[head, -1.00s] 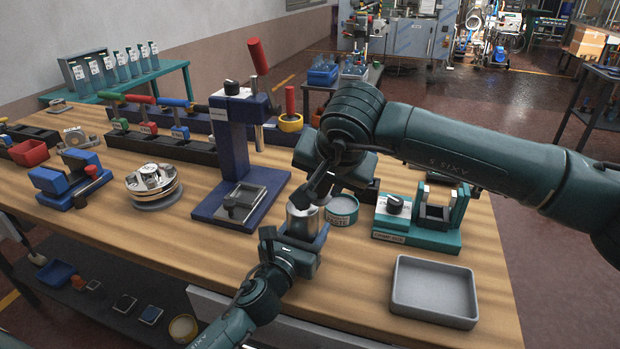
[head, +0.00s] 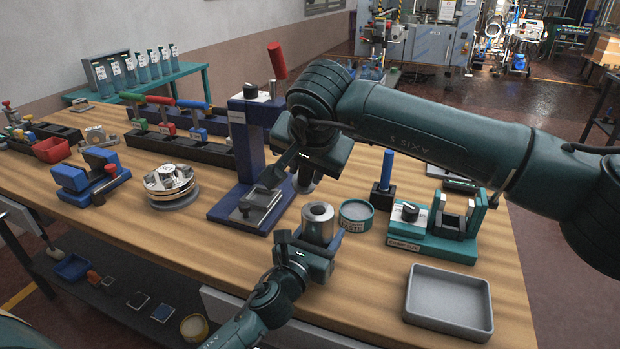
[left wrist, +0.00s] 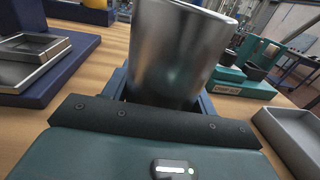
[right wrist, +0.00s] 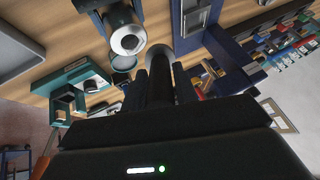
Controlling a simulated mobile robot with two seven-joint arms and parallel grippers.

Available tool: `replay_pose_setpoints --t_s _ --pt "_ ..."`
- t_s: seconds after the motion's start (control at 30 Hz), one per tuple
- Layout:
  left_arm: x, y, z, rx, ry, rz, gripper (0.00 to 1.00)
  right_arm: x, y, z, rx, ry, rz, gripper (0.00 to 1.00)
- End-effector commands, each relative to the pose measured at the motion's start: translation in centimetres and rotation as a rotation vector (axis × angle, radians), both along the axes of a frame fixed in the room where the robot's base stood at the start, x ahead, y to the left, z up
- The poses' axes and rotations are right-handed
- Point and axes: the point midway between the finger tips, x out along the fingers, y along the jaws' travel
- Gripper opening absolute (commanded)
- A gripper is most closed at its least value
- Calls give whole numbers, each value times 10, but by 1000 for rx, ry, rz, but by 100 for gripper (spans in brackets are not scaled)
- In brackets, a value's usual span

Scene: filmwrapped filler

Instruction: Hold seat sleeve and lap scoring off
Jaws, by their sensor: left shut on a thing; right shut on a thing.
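The metal seat sleeve (head: 318,222) stands upright in my left gripper (head: 322,240), its round bore facing up. In the left wrist view the silver sleeve (left wrist: 175,50) fills the space between the jaws. My right gripper (head: 303,168) is above and left of the sleeve, apart from it, close to the blue press. It is shut on a dark, round-ended lap (right wrist: 160,65), which points down in the head view (head: 307,181). The fingers hide much of the lap. The paste tin (head: 356,213) stands right of the sleeve. Scoring inside the bore cannot be made out.
The blue press (head: 248,140) stands behind and left of the sleeve. A teal fixture (head: 432,246) and an empty grey tray (head: 450,303) are at right. A blue-handled tool (head: 385,172) stands upright behind the tin. A round chrome piece (head: 170,183) is at left.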

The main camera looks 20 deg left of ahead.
Motion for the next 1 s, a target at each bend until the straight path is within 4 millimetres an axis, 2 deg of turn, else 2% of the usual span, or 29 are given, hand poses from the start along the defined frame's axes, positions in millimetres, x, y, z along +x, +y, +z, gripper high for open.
replay_pose_setpoints --t_s 0.5,1.0 --pt "0 0 0 1 0 -1 29 0 0 46 1 -1 0 6" --pt "0 0 0 1 0 -1 29 0 0 50 1 0 0 6"
